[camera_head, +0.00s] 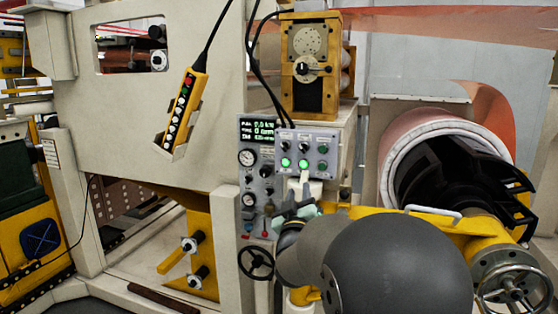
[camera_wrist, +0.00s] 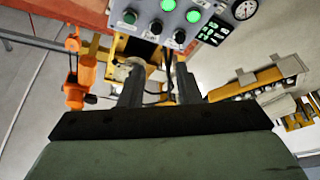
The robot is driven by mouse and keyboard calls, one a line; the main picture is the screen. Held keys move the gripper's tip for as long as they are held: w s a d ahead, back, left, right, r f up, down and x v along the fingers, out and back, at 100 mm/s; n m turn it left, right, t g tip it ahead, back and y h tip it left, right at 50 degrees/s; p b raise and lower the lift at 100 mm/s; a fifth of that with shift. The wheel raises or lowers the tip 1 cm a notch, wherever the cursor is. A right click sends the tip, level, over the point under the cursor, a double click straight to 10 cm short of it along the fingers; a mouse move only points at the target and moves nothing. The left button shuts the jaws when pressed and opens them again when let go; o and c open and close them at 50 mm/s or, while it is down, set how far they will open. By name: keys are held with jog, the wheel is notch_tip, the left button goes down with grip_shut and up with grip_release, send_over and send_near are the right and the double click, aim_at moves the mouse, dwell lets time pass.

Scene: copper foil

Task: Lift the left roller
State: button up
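A grey control box (camera_head: 306,150) with black selector knobs, two lit green lamps and darker green buttons stands at the centre of the head view. In the wrist view the control box (camera_wrist: 165,14) is at the top, with two lit green lamps and two black knobs. My gripper (camera_wrist: 158,75) points at the box; its two dark fingers are apart, with nothing seen between them. In the head view my gripper (camera_head: 303,190) is just below the box, partly hidden by my arm. Whether it touches the box I cannot tell. I cannot tell which part is the left roller.
A gauge panel (camera_head: 257,180) is left of the box, with a black handwheel (camera_head: 256,262) below. A yellow button pendant (camera_head: 181,112) hangs further left. A copper-rimmed roll (camera_head: 425,128) and a metal handwheel (camera_head: 513,284) are at the right. An orange fitting (camera_wrist: 79,72) shows in the wrist view.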

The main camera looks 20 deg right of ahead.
aim_at(302, 150)
jog(key=p+x, duration=0.1)
jog(key=x, duration=0.4)
jog(key=p+x, duration=0.2)
jog(key=x, duration=0.4)
jog(key=p+x, duration=0.2)
jog(key=x, duration=0.4)
jog(key=shift+d+r, duration=0.2)
jog(key=shift+r, duration=0.2)
grip_shut()
